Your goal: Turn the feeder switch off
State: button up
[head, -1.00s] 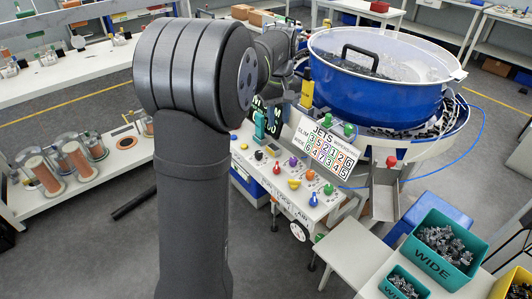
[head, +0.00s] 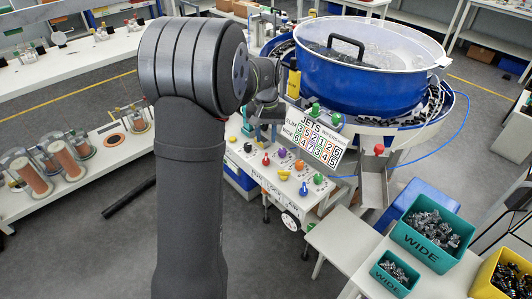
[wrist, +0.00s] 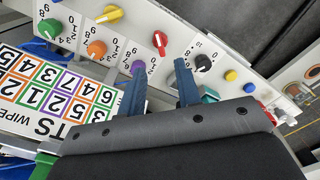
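The white control panel (head: 262,160) carries several coloured knobs, and no legible label shows which one is the feeder switch. In the wrist view, a black dial (wrist: 203,62) with numbers, a red knob (wrist: 160,40) and a purple knob (wrist: 138,68) are near my gripper (wrist: 160,70). Its two blue fingers are spread apart with nothing between them. They hang over the panel, one by the purple knob and one left of the black dial. A teal part (wrist: 210,95) is partly hidden behind the right finger. In the head view the fingertips are hard to make out.
A numbered JETS board (head: 315,142) stands beside the knobs. The large blue bowl (head: 350,72) is behind it. A yellow button (wrist: 231,75) and a blue button (wrist: 249,88) lie right of the black dial. Green WIDE bins (head: 432,240) stand at front right.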

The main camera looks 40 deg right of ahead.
aim_at(266, 157)
notch_tip(266, 157, down, 8)
jog(key=shift+c, duration=0.4)
grip_shut()
